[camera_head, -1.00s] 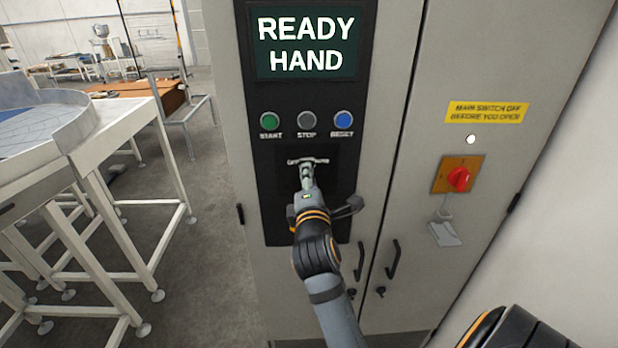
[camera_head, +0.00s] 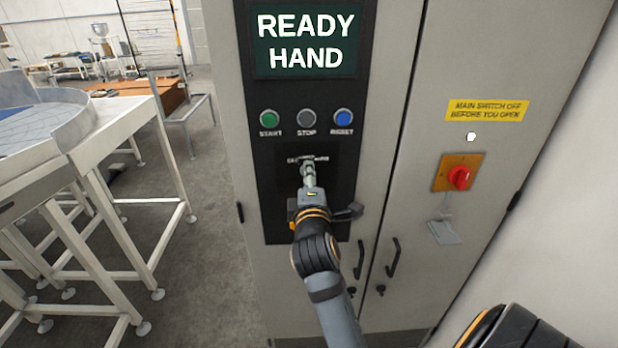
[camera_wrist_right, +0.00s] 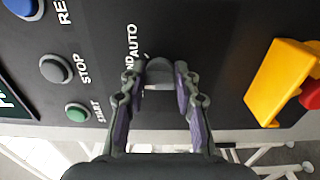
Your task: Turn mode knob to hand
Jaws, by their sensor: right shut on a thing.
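The mode knob (camera_wrist_right: 159,75) is a small dark grey knob on the black panel, below the "HAND" and "AUTO" lettering, which is partly covered. My right gripper (camera_head: 308,166) is at the knob; in the right wrist view its two fingers (camera_wrist_right: 158,82) stand on either side of it, shut on it. In the head view the gripper hides most of the knob, so its exact angle is unclear. The display (camera_head: 306,41) above reads "READY HAND". My left gripper is not in view.
Green start (camera_head: 268,118), grey stop (camera_head: 307,118) and blue reset (camera_head: 343,117) buttons sit above the knob. A yellow box (camera_wrist_right: 283,82) with a red button is close to the gripper. A red main switch (camera_head: 459,178) is right. A white-framed table (camera_head: 120,125) stands left.

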